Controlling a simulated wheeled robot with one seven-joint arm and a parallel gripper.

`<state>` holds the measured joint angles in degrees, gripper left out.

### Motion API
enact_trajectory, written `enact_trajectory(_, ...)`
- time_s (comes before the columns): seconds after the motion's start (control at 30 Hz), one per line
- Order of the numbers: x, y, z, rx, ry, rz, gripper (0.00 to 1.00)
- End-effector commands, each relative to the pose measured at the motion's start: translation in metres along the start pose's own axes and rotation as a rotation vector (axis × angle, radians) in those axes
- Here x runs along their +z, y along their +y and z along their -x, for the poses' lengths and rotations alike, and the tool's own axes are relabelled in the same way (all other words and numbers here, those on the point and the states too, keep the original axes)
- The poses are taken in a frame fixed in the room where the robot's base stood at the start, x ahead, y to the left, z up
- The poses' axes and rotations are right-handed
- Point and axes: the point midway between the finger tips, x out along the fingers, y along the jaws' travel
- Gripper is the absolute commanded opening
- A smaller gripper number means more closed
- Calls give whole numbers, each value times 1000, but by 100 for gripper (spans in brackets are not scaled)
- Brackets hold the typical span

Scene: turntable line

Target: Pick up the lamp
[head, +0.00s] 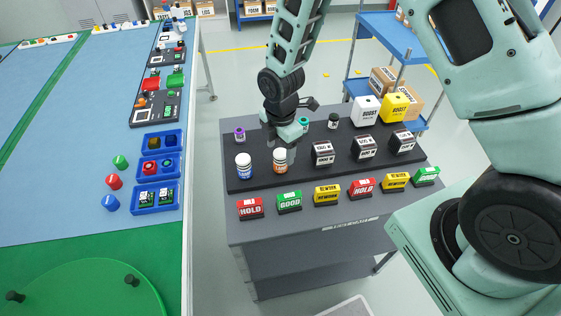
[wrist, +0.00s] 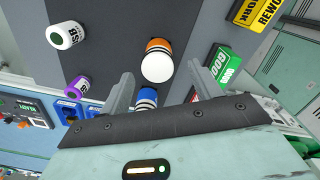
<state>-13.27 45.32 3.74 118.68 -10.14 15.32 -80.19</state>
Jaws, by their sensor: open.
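I cannot tell for certain which item is the lamp. A white cylinder with an orange band (head: 280,160) stands on the dark rack top. It also shows in the wrist view (wrist: 157,62), just beyond and between my fingers. My gripper (head: 285,146) is open and empty, above and close to this cylinder. In the wrist view, my gripper (wrist: 160,80) has its fingers apart on either side of it. A similar cylinder with a blue band (head: 243,165) stands to its left; part of it is hidden in the wrist view (wrist: 147,97).
A purple-topped bottle (head: 239,136), a teal-topped one (head: 303,124) and a black-topped one (head: 333,121) stand behind. Black-and-white boxes (head: 322,153) are to the right. HOLD, GOOD and REWORK signs (head: 289,200) line the front edge. A blue workbench (head: 75,190) is at left.

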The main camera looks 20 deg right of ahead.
Motion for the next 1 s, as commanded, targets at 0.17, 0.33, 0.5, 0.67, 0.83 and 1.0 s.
enact_trajectory(0.17, 0, 0, -13, -1, 0, -1, 63)
enact_trajectory(0.33, 1, 0, -20, -1, 0, 0, 63)
enact_trajectory(0.5, 4, 1, -38, -4, 0, 0, 63)
enact_trajectory(0.67, 4, 1, -57, -2, 0, -1, 63)
enact_trajectory(0.83, 5, 2, -66, 0, 0, 0, 63)
enact_trajectory(1.0, 5, 2, -66, 1, 0, 0, 63)
